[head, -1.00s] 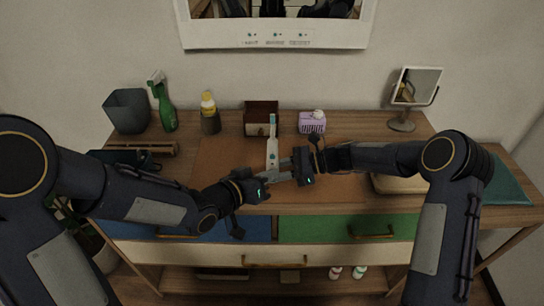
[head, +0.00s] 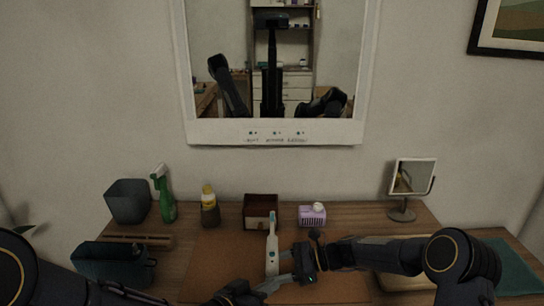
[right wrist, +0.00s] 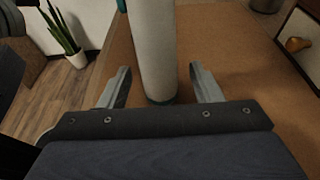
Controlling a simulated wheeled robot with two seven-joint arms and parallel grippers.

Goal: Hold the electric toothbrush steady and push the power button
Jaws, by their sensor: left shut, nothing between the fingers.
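The electric toothbrush (head: 272,255), white with a teal button and head, stands upright on the brown mat. My right gripper (head: 283,267) reaches it from the right at a low height. In the right wrist view the white toothbrush handle (right wrist: 155,50) is between the open fingers (right wrist: 160,88), with a visible gap on each side. My left gripper (head: 275,286) is shut and empty, close in front of the toothbrush's lower part near the right fingers. Whether it touches the handle cannot be told.
A small mirror (head: 411,178) stands at right. The brown mat (head: 215,262) is clear left of the toothbrush.

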